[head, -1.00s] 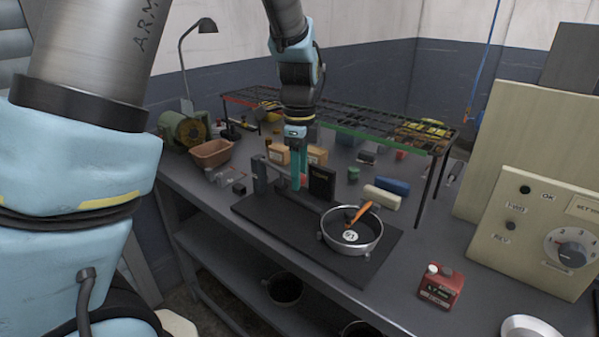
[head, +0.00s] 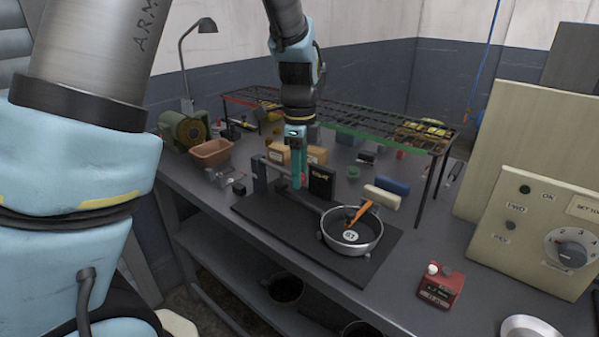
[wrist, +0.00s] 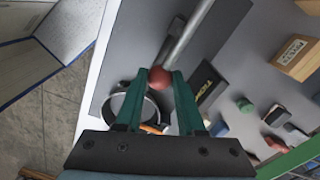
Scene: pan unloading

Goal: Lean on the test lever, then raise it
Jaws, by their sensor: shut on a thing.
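The test lever is a grey rod (wrist: 186,32) with a red ball knob (wrist: 160,78) at its end. My gripper (wrist: 158,80) has its two teal fingers on either side of the knob, shut on it. In the head view my gripper (head: 299,180) points straight down over the dark base plate (head: 262,215), and the fingers partly hide the knob. A round metal pan (head: 352,247) sits on the right part of the plate, with an orange-handled tool and a round numbered disc in it. The pan also shows in the wrist view (wrist: 150,108).
A small black sign (head: 321,182) stands just right of my fingers. Behind are wooden blocks, blue and cream blocks (head: 382,197) and a wire rack (head: 340,118). The front bench strip is clear.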

